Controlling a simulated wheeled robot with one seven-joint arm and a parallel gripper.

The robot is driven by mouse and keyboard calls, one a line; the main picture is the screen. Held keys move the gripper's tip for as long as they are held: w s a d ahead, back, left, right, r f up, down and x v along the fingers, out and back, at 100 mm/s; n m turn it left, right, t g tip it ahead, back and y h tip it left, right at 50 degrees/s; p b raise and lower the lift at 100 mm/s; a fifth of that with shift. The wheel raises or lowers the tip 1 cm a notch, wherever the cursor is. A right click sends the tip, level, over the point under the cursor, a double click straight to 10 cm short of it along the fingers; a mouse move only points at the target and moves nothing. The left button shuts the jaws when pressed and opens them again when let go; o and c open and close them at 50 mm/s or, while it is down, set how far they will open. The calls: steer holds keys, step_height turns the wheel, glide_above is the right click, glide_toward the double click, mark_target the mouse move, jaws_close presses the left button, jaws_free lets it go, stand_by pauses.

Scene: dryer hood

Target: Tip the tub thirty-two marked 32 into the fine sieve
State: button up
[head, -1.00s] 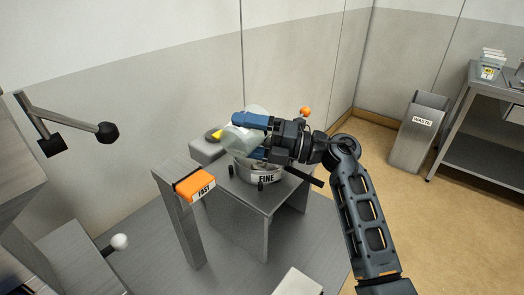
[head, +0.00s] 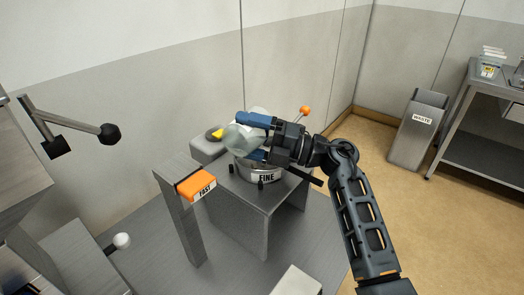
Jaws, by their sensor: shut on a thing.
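My gripper (head: 258,139) is shut on a translucent tub (head: 239,140) and holds it tilted above the sieve. The fine sieve (head: 266,178) is a round steel drum labelled FINE on a grey stand. The tub and my gripper hide most of the sieve's top. No number on the held tub can be read, and its contents cannot be made out clearly.
An orange block marked FAST (head: 197,186) sits on a post left of the sieve stand (head: 240,205). An orange-knobbed lever (head: 305,111) rises behind the sieve. A waste bin (head: 417,135) and a bench (head: 485,110) with tubs stand at the right.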

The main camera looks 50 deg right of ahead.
steer(key=shift+w+d+r+m+t+h, duration=0.15)
steer(key=shift+d+r+m+t, duration=0.25)
steer(key=shift+m, duration=0.65)
steer(key=shift+s+d+r+m+t+h, duration=0.1)
steer(key=shift+d+r+m+t+h, duration=0.25)
steer(key=shift+m, duration=0.7)
